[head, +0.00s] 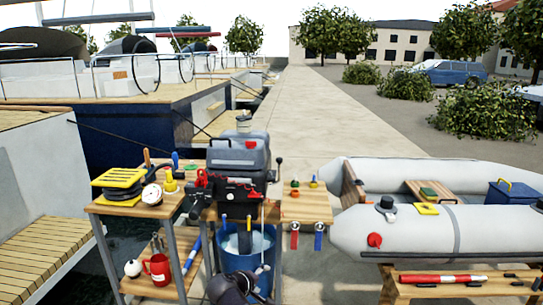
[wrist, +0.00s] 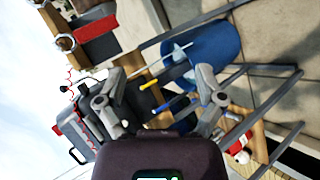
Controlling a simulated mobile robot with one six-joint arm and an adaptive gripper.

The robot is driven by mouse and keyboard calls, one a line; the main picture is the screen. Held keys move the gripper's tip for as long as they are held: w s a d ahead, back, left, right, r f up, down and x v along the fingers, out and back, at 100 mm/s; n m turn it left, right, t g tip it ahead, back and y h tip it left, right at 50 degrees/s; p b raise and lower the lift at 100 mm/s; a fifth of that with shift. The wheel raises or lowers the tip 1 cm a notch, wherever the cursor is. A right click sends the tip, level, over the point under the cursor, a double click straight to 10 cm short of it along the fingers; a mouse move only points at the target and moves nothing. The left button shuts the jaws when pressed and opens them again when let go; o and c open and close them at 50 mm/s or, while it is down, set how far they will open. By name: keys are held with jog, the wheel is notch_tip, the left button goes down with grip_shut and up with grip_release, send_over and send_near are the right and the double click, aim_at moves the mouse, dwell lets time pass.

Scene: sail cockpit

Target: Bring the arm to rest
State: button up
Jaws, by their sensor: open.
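My gripper (wrist: 158,85) is open in the wrist view, its two grey fingers spread wide with nothing held between them. Beyond the fingers are the grey outboard motor (wrist: 78,130) on the left and the blue bucket (wrist: 212,48) on the right; the view is tilted. In the head view, part of my dark arm shows at the bottom centre, low in front of the blue bucket (head: 233,261). The fingers are too small there to judge. The outboard motor (head: 238,155) stands upright above the bucket.
A small wooden shelf (head: 306,212) and a grey inflatable boat (head: 480,230) stand right. The paved quay behind is clear.

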jog(key=s+d+f+m+g+y, duration=0.2)
jog(key=s+d+f+m+g, duration=0.15)
jog(key=d, duration=0.35)
jog(key=s+d+f+m+g+y, duration=0.2)
jog(key=s+d+m+g, duration=0.15)
jog(key=d, duration=0.25)
jog(key=s+d+f+m+g+y, duration=0.2)
jog(key=s+d+f+m, duration=0.15)
jog(key=d, duration=0.35)
notch_tip(320, 180, up, 29)
jog(key=p, duration=2.8)
jog(key=shift+s+n+p, duration=0.2)
jog(key=shift+n+p, duration=0.15)
jog(key=shift+n, duration=0.1)
